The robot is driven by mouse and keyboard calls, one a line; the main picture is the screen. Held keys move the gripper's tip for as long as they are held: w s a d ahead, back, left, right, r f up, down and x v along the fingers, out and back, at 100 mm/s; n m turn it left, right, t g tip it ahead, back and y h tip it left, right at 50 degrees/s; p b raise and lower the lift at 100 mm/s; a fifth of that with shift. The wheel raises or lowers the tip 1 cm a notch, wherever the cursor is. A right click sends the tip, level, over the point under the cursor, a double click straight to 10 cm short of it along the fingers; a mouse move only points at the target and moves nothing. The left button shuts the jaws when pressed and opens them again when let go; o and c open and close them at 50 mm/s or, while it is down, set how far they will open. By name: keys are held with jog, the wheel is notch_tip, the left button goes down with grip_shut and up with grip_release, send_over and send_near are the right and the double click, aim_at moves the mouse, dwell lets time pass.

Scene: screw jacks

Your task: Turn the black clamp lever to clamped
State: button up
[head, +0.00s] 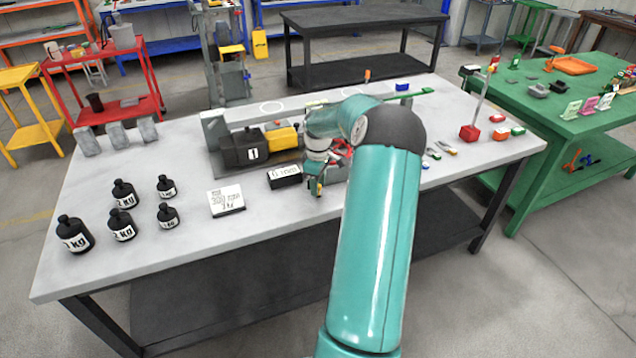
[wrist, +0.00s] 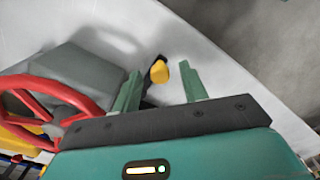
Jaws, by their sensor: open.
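My gripper (wrist: 160,68) is open, with its two green fingers apart in the wrist view. In the head view my gripper (head: 316,187) is low over the grey table, beside the machine. Beyond and between the fingertips is a small yellow piece (wrist: 160,72) with a dark end; I cannot tell whether it is part of the clamp lever. Nothing is visibly gripped. A red handwheel (wrist: 48,108) is left of the fingers, by a grey block (wrist: 85,75). I cannot clearly make out a black clamp lever; my arm hides part of the machine in the head view.
A black block marked 1 (head: 245,150) with a yellow part (head: 281,138) stands left of my arm. A 6 mm block (head: 284,175), a white sign (head: 226,201) and several black weights (head: 122,223) stand on the table (head: 250,255). The front middle is clear.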

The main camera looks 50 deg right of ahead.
grip_shut()
